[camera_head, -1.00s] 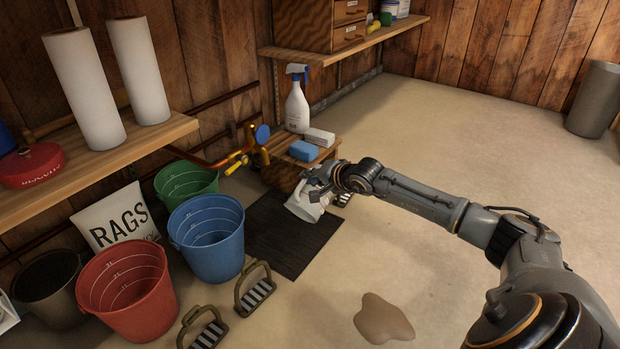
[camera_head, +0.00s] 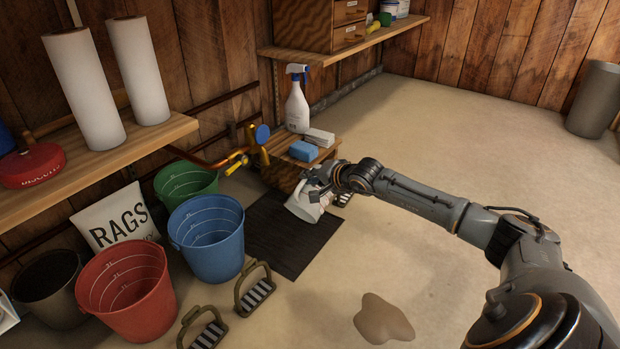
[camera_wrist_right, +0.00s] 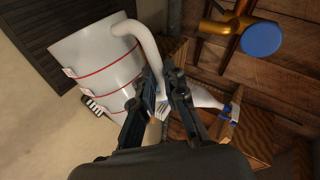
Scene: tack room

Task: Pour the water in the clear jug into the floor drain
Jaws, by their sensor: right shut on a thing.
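My right gripper (camera_head: 325,188) is shut on the handle of a pale jug (camera_head: 305,206). The jug looks whitish rather than clear, with red bands around it in the right wrist view (camera_wrist_right: 98,70). It is held tilted above the right part of a dark slatted panel (camera_head: 290,240) on the floor. I cannot tell for sure whether this panel is the floor drain's grate. The gripper's fingers (camera_wrist_right: 163,88) meet at the jug's handle in the right wrist view. No water or pouring stream can be made out. My left gripper is not in view.
Blue (camera_head: 208,245), red (camera_head: 130,295) and green (camera_head: 186,182) buckets stand left of the panel. A low wooden stand (camera_head: 285,176) behind the jug bears a spray bottle (camera_head: 297,108) and a blue sponge (camera_head: 303,151). Stirrups (camera_head: 255,293) lie in front. A brown puddle (camera_head: 384,319) spreads at front right.

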